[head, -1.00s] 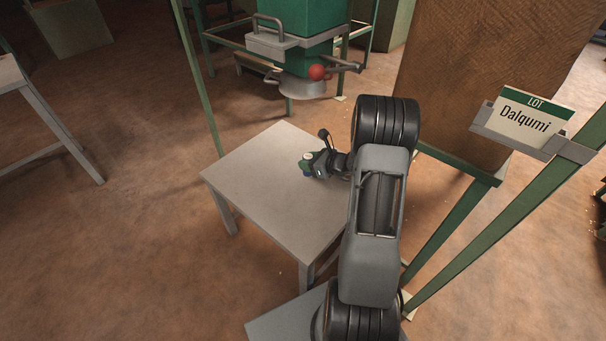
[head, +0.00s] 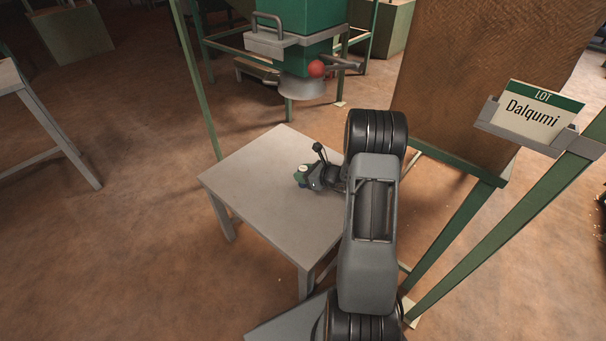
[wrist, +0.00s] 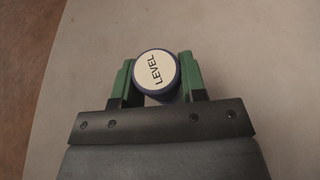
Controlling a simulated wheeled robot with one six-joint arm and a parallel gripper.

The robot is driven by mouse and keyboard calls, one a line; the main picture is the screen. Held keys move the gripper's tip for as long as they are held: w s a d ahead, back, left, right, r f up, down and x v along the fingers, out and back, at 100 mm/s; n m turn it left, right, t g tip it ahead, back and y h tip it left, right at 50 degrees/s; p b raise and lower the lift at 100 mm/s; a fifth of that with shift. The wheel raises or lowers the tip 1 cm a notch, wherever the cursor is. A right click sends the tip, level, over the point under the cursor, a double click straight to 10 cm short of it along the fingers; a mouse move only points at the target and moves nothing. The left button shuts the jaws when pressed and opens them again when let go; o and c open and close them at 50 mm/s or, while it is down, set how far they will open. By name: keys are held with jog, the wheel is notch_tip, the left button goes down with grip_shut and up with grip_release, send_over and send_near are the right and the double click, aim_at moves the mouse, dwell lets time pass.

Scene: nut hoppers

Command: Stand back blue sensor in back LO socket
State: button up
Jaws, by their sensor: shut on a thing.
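The blue sensor (wrist: 155,73) is between the green fingers of my gripper (wrist: 155,82) in the wrist view. Its round pale top reads "LEVEL" and has a dark blue rim. My gripper is shut on it. In the head view my gripper (head: 303,174) is low over the small grey table, and the sensor's pale top (head: 303,168) shows at the fingertips. I cannot tell whether the sensor touches the table. A green hopper (head: 303,30) with a grey spout and a red ball knob stands behind the table. No socket can be clearly made out.
The grey table (head: 250,185) is otherwise bare. Another grey table (head: 45,120) stands at the far left, with open floor between.

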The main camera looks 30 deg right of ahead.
jog(key=o, duration=1)
jog(key=shift+f, duration=0.1)
jog(key=shift+c, duration=0.2)
